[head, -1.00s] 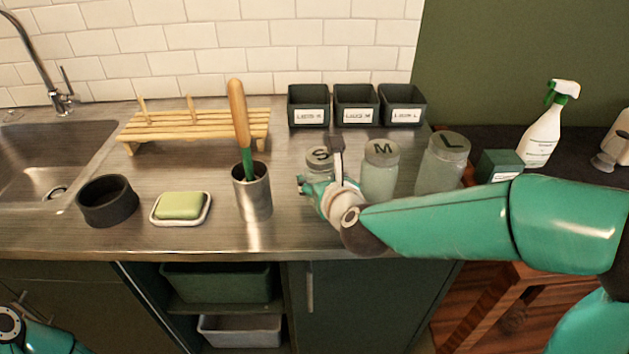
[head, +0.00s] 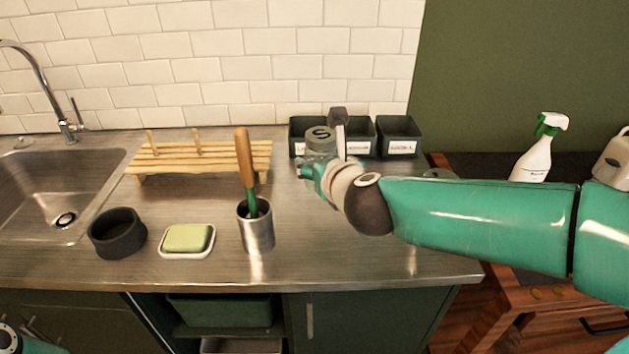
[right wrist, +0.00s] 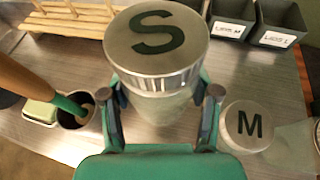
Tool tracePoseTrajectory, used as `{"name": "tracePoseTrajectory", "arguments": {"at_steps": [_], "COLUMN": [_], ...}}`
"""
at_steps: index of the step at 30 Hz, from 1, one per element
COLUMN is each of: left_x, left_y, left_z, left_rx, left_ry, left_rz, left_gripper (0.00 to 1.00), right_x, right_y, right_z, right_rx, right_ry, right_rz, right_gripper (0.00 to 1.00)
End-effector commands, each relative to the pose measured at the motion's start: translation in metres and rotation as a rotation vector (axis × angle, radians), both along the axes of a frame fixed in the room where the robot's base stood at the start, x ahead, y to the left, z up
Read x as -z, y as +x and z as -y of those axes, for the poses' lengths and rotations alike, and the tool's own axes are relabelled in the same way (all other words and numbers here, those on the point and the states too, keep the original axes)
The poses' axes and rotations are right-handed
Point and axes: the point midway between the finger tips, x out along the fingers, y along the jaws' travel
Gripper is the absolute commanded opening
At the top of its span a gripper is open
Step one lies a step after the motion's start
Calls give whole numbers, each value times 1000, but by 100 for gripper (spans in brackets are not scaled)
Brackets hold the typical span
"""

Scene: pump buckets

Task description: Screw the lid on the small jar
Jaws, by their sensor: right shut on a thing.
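The small jar's lid, round and metallic with a dark S, shows in the head view (head: 320,139) and large in the right wrist view (right wrist: 156,45). It sits on top of the small jar, whose pale glass body (right wrist: 160,105) shows below it between my fingers. I cannot tell how tightly the lid is seated. My right gripper (right wrist: 160,112) is shut on the small jar and holds it upright, above the counter. In the head view the right gripper (head: 325,170) is in front of the dark bins. Only a piece of my left arm shows at the lower left corner.
The M jar (right wrist: 247,126) stands on the counter (head: 340,255), lower than the held jar. My right arm hides most of the jars in the head view. Dark bins (head: 399,138), a wooden rack (head: 205,156), a metal cup (head: 257,232) and a soap dish (head: 187,243) stand around.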

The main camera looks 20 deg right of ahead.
Motion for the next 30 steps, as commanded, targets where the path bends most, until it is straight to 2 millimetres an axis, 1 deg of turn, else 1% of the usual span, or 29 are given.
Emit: {"name": "tracePoseTrajectory", "arguments": {"at_steps": [1,3,6,9,14,24,25,30], "left_x": [-14,-21,-28,-33,-36,-35,-35,-35], "left_y": [0,0,0,0,0,0,0,0], "left_z": [0,0,0,0,0,0,0,0], "left_rx": [0,0,0,0,0,0,0,0], "left_ry": [0,0,0,0,0,0,0,0], "left_rz": [0,0,0,0,0,0,0,0], "left_gripper": [100,100,100,100,100,100,100,100], "right_x": [-22,-37,-53,-63,-71,-71,-71,-71], "right_y": [0,0,0,0,0,0,0,0], "right_z": [-1,0,0,0,0,0,0,0], "right_rx": [-1,0,-1,-1,-1,0,0,0], "right_ry": [2,2,1,1,-1,-1,-1,-1], "right_rz": [5,4,3,1,0,0,0,0], "right_gripper": [12,12,12,12,12,12,57,29]}}
